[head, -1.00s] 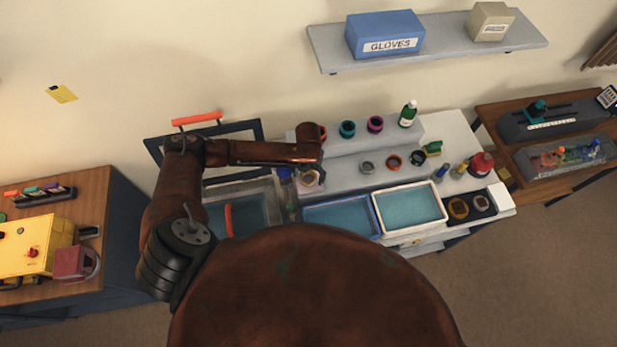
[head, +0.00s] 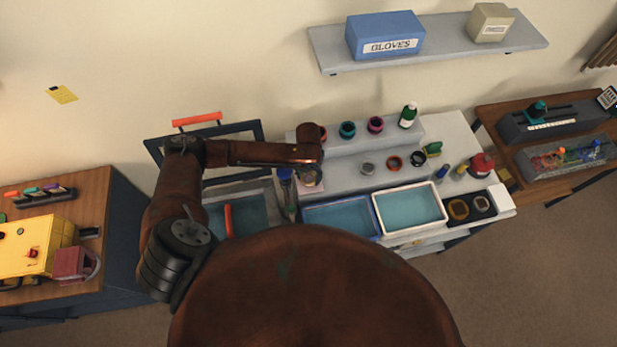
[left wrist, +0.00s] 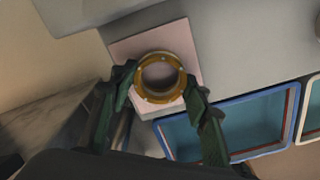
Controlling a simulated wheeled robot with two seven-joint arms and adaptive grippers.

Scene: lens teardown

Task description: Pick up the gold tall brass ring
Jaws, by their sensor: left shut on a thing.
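The gold tall brass ring (left wrist: 145,96) sits at the centre of the left wrist view, over a pale pink square pad. My left gripper (left wrist: 160,86) is shut on it, with one dark green finger on each side of the rim. In the head view my left gripper (head: 311,176) points down at the left end of the white bench, and it mostly hides the ring there. I cannot tell whether the ring touches the pad. My right gripper is not in view.
The pink pad (left wrist: 184,38) lies on the grey bench top. A blue-rimmed tray (head: 341,234) and a white-rimmed tray (head: 377,215) are close by on the right. A blue-capped bottle (head: 285,176) stands just left of the gripper. Several small rings stand further right.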

